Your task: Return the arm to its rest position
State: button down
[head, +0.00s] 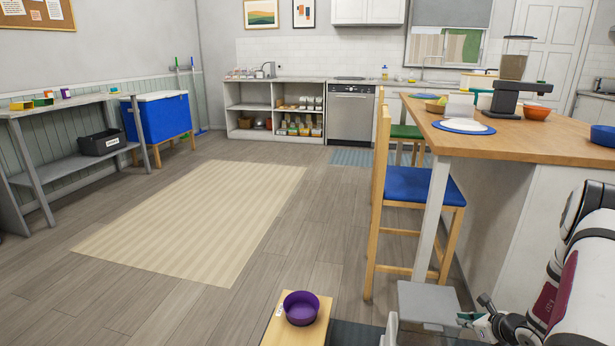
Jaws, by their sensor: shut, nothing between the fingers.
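My arm comes in at the lower right of the head view, bent downward. My gripper (470,318) is at its lower end, small in the picture, with teal at the fingertips. It is shut and holds nothing that I can see. It is beside a grey box-like surface (428,302) under the end of the counter. A purple bowl (301,308) sits on a small wooden stand (283,330) to the left, apart from my gripper.
A wooden counter (555,138) stands at the right, with a blue-seated chair (425,187) beside it. A beige rug (195,220) lies on open floor. A grey shelf table (75,100) and blue cooler (160,118) stand at the left wall.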

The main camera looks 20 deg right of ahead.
jog(key=w+a+r+n+y, duration=0.3)
jog(key=w+a+r+n, duration=0.2)
jog(key=a+r, duration=0.5)
jog(key=w+a+r+n+y, duration=0.2)
jog(key=w+a+r+n, duration=0.5)
jog(key=r, duration=0.5)
jog(key=s+a+r+n+g+y, duration=0.1)
jog(key=s+a+r+n+g, duration=0.15)
jog(key=a+r, duration=0.35)
jog(key=s+a+r+n+g+y, duration=0.1)
jog(key=s+a+r+n, duration=0.25)
jog(key=a, duration=0.45)
jog(key=s+a+r+n+g+y, duration=0.1)
jog(key=s+a+r+n, duration=0.25)
jog(key=a, duration=0.35)
jog(key=s+a+r+n+g+h, duration=0.1)
jog(key=s+a+r+n+g, duration=0.15)
jog(key=s+a+n, duration=0.4)
jog(key=s+a+r+n+g+h, duration=0.1)
jog(key=s+a+r+g, duration=0.15)
jog(key=s, duration=0.75)
jog(key=s+d+n+h, duration=0.3)
jog(key=s+n+h, duration=0.25)
jog(key=s, duration=0.95)
notch_tip(320, 180, up, 27)
jog(key=t+p, duration=0.4)
jog(key=p, duration=2.1)
jog(key=shift+d+f, duration=0.2)
jog(key=shift+d, duration=0.1)
